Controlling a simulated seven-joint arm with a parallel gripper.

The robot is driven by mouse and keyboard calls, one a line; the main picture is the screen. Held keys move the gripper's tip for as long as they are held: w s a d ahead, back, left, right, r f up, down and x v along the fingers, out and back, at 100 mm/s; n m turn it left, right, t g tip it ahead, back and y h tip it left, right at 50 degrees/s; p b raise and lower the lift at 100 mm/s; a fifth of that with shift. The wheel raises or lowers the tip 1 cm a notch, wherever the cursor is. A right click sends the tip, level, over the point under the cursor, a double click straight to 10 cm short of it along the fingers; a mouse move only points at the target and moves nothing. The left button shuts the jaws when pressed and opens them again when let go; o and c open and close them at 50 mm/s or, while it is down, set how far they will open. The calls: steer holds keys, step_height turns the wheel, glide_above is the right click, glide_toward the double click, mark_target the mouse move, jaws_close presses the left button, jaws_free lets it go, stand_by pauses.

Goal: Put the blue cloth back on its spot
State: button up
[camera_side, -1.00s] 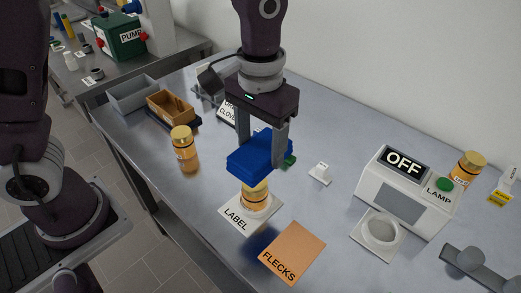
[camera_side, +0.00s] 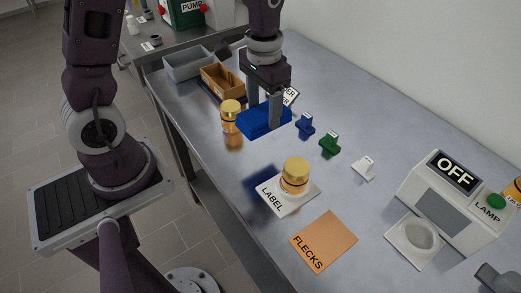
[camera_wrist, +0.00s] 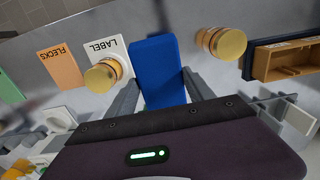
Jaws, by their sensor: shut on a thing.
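The blue cloth (camera_side: 262,121) is a folded, thick block gripped between the two fingers of my gripper (camera_side: 264,112). It is held level above the metal table, and its dark blue reflection shows on the surface below. In the wrist view the cloth (camera_wrist: 156,62) sits between the fingers, with a jar on either side. A small white sign (camera_side: 291,95) stands behind my gripper, partly hidden, so its full text cannot be read. I cannot tell which place is the cloth's spot.
A gold-lidded jar (camera_side: 230,117) stands left of the cloth; another (camera_side: 295,175) stands on the LABEL card (camera_side: 270,196). Blue (camera_side: 305,124), green (camera_side: 329,143) and white (camera_side: 364,168) small pieces stand to the right. Behind are an orange-brown tray (camera_side: 222,82) and grey bin (camera_side: 188,65).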

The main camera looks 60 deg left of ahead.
mark_target(255, 109)
steer(key=a+f, duration=0.2)
steer(key=shift+s+f, duration=0.35)
steer(key=shift+s, duration=0.05)
step_height(255, 109, down, 8)
steer(key=shift+w+f, duration=0.1)
steer(key=o, duration=1.6)
